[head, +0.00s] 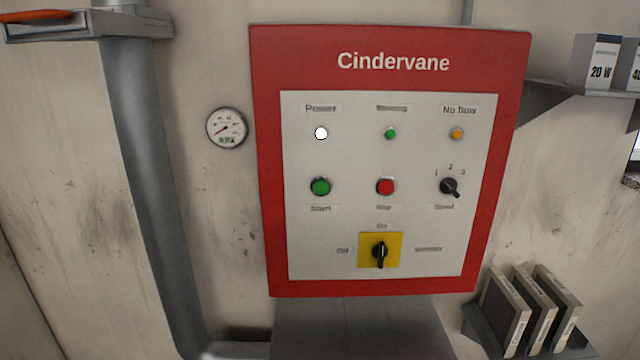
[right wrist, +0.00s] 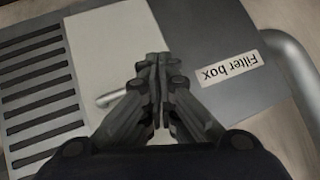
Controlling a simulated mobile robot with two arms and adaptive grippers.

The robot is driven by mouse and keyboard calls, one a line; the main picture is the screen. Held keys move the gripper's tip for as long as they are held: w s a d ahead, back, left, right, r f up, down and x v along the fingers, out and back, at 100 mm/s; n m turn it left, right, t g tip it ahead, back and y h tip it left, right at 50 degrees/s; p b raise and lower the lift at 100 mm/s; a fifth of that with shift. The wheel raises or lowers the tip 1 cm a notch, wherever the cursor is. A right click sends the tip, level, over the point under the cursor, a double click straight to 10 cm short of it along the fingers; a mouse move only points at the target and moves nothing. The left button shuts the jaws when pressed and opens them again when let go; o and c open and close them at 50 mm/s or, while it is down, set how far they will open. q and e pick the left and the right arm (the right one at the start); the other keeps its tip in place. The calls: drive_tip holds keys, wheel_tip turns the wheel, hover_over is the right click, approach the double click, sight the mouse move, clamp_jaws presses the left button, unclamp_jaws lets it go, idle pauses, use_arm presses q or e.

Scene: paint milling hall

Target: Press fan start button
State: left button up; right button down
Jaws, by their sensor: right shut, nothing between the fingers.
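The red Cindervane control panel (head: 390,282) is on the wall in the head view. Its green start button (head: 320,187) sits at the left of the middle row, above a "Start" label. A red button (head: 386,187) is to its right. The white power lamp (head: 321,133) looks lit. The yellow-backed main switch (head: 380,251) has its handle upright, pointing to "On". My right gripper (right wrist: 157,62) is shut and empty in the right wrist view, in front of a box labelled "Filter box" (right wrist: 228,70). Neither gripper shows in the head view, so none is at the button.
A speed knob (head: 449,187) and green (head: 390,134) and orange (head: 457,134) lamps are also on the panel. A round gauge (head: 226,127) and a grey pipe (head: 150,180) are left of it. Grey binders (head: 531,310) stand at lower right. The space before the panel looks clear.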

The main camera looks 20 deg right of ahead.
sight(321, 187)
drive_tip(key=w+a+r+m+t+y+p, duration=0.15)
drive_tip(key=w+r, duration=0.35)
drive_tip(key=r, duration=0.5)
drive_tip(key=w+a+r+t+p, duration=0.15)
drive_tip(key=w+r, duration=0.25)
drive_tip(key=r, duration=0.6)
drive_tip(key=w+r+m+t+y, duration=0.15)
drive_tip(key=w+r, duration=0.35)
drive_tip(key=r, duration=0.5)
drive_tip(key=a+r+t+y+p, duration=0.1)
drive_tip(key=a+r+y, duration=0.1)
drive_tip(key=r, duration=1.2)
drive_tip(key=s+a+r+t+y+p, duration=0.1)
drive_tip(key=a+r+t+y+p, duration=0.1)
drive_tip(key=r, duration=1.2)
drive_tip(key=shift+s+a+y, duration=0.25)
drive_tip(key=shift+a+y, duration=0.35)
drive_tip(key=shift+a, duration=0.6)
drive_tip(key=shift+f+t, duration=0.1)
drive_tip(key=shift+t, duration=0.15)
drive_tip(key=w+b, duration=0.3)
drive_tip(key=w+d+b, duration=0.1)
drive_tip(key=w+b, duration=0.1)
drive_tip(key=b, duration=0.1)
drive_tip(key=w+d+b, duration=0.1)
drive_tip(key=w+b, duration=0.2)
drive_tip(key=shift+w+d+b, duration=0.25)
drive_tip(key=shift+w+b, duration=0.05)
drive_tip(key=shift+b, duration=0.1)
